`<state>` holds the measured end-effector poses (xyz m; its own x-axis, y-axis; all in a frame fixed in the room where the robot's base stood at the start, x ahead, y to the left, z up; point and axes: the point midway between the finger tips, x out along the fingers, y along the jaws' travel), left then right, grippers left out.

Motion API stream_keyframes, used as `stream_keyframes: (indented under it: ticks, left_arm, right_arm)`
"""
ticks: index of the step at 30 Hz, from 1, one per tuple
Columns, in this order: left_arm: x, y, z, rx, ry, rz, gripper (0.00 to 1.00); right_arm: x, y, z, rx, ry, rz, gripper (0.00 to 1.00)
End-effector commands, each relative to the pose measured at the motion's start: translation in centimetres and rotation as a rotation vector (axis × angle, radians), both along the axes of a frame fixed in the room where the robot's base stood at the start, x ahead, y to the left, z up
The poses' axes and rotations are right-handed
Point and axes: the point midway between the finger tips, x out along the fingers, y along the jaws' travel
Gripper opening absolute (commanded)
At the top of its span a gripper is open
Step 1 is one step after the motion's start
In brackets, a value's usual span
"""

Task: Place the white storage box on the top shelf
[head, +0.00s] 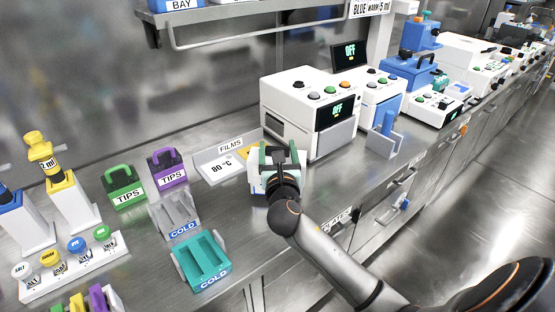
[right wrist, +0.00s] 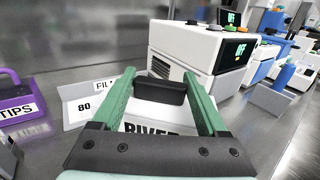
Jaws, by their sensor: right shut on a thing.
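The white storage box (head: 261,183) is at the middle of the steel bench in the head view, largely covered by my right gripper (head: 281,153). In the right wrist view, the green fingers of the right gripper (right wrist: 159,82) are on either side of the box's black handle (right wrist: 160,93), shut on it. Part of the white box (right wrist: 150,128) with dark lettering shows below the handle. I cannot tell whether the box touches the bench. The wall shelf (head: 235,11), with a rail below it, crosses the top of the head view. My left gripper is not in view.
A white machine (head: 308,112) with an OFF display stands close behind and right of the box. A films tray (head: 215,170) lies to the left, with purple (head: 168,168) and green (head: 123,187) tips boxes beyond. A teal cold rack (head: 203,262) sits nearer the front edge.

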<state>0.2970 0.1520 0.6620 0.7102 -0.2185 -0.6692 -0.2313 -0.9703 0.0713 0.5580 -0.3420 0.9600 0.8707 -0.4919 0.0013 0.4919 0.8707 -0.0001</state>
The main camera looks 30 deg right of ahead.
Motion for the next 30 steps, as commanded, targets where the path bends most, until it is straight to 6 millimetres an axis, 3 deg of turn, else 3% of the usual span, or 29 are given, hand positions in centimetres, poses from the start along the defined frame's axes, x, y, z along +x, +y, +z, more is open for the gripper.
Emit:
stream_keyframes:
  ticks: [1,3,14,15,21,30]
  left_arm:
    - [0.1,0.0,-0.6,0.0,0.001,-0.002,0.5]
    - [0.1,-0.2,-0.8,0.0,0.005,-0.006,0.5]
    - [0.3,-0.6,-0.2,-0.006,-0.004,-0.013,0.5]
    - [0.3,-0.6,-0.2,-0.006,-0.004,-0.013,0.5]
    - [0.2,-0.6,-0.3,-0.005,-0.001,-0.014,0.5]
    - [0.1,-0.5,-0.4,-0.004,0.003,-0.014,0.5]
  right_arm:
    - [-0.1,0.1,-1.3,0.003,0.003,0.0,0.0]
    - [-0.1,0.0,-2.1,0.0,0.002,0.0,0.0]
    - [-0.1,0.0,-2.4,0.0,0.001,0.0,0.0]
    - [-0.1,0.0,-2.6,0.001,0.003,0.0,0.77]
    - [-0.1,0.0,-2.5,0.001,0.003,0.0,1.0]
    - [-0.1,0.0,-2.1,0.001,0.002,0.0,1.0]
